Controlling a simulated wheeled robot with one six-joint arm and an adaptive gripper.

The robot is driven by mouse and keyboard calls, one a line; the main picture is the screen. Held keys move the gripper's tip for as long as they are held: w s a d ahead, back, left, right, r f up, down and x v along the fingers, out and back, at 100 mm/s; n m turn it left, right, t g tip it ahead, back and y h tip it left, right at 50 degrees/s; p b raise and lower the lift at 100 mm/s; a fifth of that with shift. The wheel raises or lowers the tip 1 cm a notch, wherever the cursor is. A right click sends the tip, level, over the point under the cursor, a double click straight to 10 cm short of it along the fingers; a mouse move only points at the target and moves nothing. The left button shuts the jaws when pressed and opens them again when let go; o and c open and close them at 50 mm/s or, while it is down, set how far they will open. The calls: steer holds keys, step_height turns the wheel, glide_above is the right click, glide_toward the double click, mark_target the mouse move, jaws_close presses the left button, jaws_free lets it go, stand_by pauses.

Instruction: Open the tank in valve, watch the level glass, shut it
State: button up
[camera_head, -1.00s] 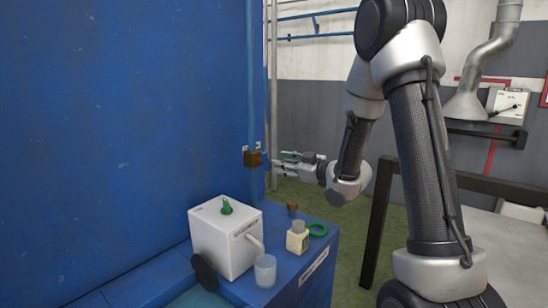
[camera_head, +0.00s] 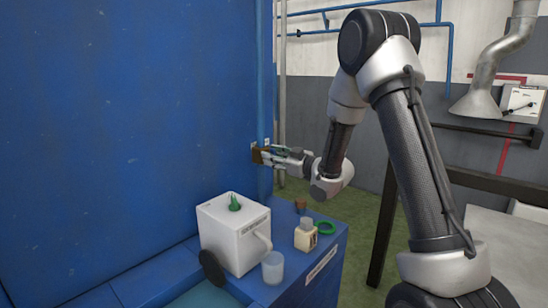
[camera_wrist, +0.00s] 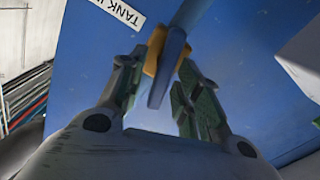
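The tank in valve (camera_head: 256,155) is a small brown block on the edge of the blue tank wall. In the wrist view it shows a yellow-brown body (camera_wrist: 153,50) and a blue-grey lever (camera_wrist: 168,70). A white label (camera_wrist: 118,14) beside it reads "TANK I…", the rest cut off. My gripper (camera_head: 267,155) is at the valve. Its fingers (camera_wrist: 160,72) are apart, one on each side of the lever, with a visible gap at the right finger. I cannot tell whether the left finger touches the body. I cannot pick out a level glass.
A dark-framed table (camera_head: 383,225) stands to the right.

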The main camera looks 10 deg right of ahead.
jaws_close()
steer(key=shift+w+d+m, duration=0.1)
steer(key=shift+d+m, duration=0.05)
steer(key=shift+m, duration=1.65)
jaws_free()
steer(key=v, duration=1.2)
